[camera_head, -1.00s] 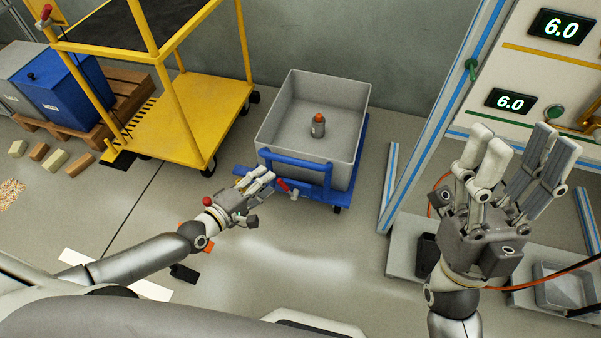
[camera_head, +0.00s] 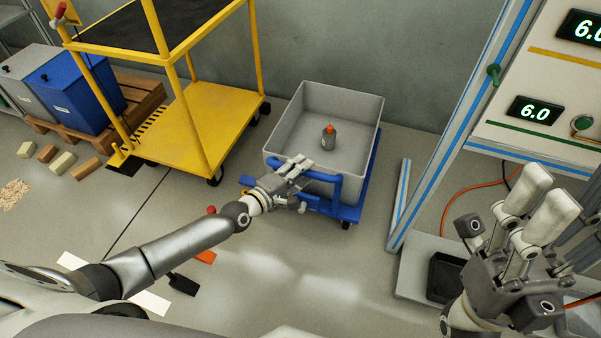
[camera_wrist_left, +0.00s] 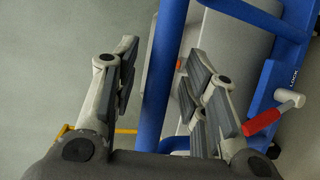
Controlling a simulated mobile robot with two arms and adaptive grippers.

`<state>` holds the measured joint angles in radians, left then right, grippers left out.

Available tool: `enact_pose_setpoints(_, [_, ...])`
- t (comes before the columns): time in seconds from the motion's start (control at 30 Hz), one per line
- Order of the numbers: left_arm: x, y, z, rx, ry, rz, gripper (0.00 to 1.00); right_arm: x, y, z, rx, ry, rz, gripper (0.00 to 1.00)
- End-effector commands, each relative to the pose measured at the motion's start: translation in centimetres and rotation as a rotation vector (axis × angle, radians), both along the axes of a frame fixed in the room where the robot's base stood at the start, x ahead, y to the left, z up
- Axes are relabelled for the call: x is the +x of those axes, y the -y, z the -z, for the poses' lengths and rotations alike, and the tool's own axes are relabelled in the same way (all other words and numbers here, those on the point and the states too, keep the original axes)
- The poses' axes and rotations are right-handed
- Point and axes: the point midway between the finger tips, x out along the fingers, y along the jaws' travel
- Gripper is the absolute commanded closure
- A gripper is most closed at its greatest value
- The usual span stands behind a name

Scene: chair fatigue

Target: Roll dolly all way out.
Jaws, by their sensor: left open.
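The blue dolly (camera_head: 345,212) carries a deep grey bin (camera_head: 357,150) and stands on the floor near the back wall. A small grey bottle with an orange cap (camera_head: 329,137) stands in the bin. My left gripper (camera_head: 302,167) is at the dolly's near blue handle. In the left wrist view, the blue handle bar (camera_wrist_left: 162,80) passes between the open fingers (camera_wrist_left: 158,85), which are not closed on it. A red-tipped lever (camera_wrist_left: 262,122) sits beside the word LOCK on the frame.
A yellow cart (camera_head: 205,125) stands left of the dolly. A blue box (camera_head: 75,92) sits on a wooden pallet (camera_head: 140,97) further left, with several loose blocks in front. A blue-striped frame (camera_head: 455,125) stands at the right. The floor in front of the dolly (camera_head: 290,265) is mostly clear.

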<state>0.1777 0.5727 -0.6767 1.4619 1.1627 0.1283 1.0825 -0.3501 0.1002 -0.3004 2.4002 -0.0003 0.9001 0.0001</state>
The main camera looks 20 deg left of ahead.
Motion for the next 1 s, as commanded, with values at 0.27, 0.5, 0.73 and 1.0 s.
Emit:
enact_pose_setpoints(0.27, [0.12,0.04,0.03,0.000,-0.001,0.000,0.59,0.01,-0.01,0.02,0.000,-0.001,0.000,0.47])
enact_pose_setpoints(0.5, [0.11,0.04,0.02,0.000,0.000,0.000,0.90,0.01,0.00,0.03,0.000,-0.001,0.000,0.47])
enact_pose_setpoints(0.73, [0.10,0.03,0.04,0.000,-0.001,0.000,1.00,0.02,-0.01,0.04,0.000,-0.001,0.000,0.47])
enact_pose_setpoints(1.0, [-0.20,0.30,-0.03,0.000,-0.001,0.000,1.00,0.03,0.00,-0.27,0.000,-0.001,0.000,0.47])
